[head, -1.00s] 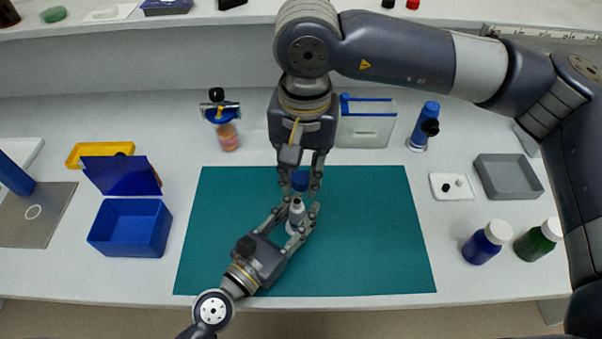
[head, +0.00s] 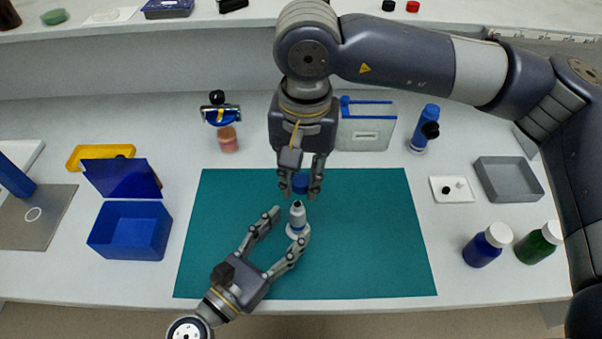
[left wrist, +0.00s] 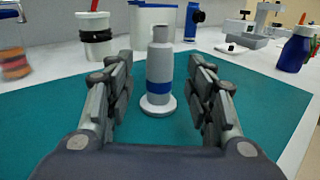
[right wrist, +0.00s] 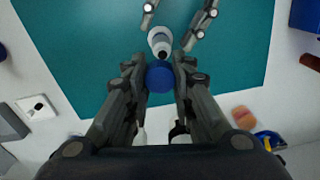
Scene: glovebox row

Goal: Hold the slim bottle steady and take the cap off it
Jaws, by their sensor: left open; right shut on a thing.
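The slim bottle (head: 297,220) stands upright on the teal mat, grey-white with a blue band and a dark open mouth. It also stands between the fingers in the left wrist view (left wrist: 160,73). My left gripper (head: 287,226) is open, its fingers apart on either side of the bottle and not gripping it. My right gripper (head: 301,190) is shut on the blue cap (head: 301,182) and holds it above and behind the bottle, apart from it. In the right wrist view the cap (right wrist: 160,79) sits between the fingertips, with the bottle (right wrist: 160,40) beyond.
The teal mat (head: 370,240) is mostly clear. A blue open box (head: 128,235) stands to the left. Blue (head: 482,250) and green (head: 535,247) bottles with white caps and a grey tray (head: 508,180) are to the right. A pale container (head: 366,130) stands behind.

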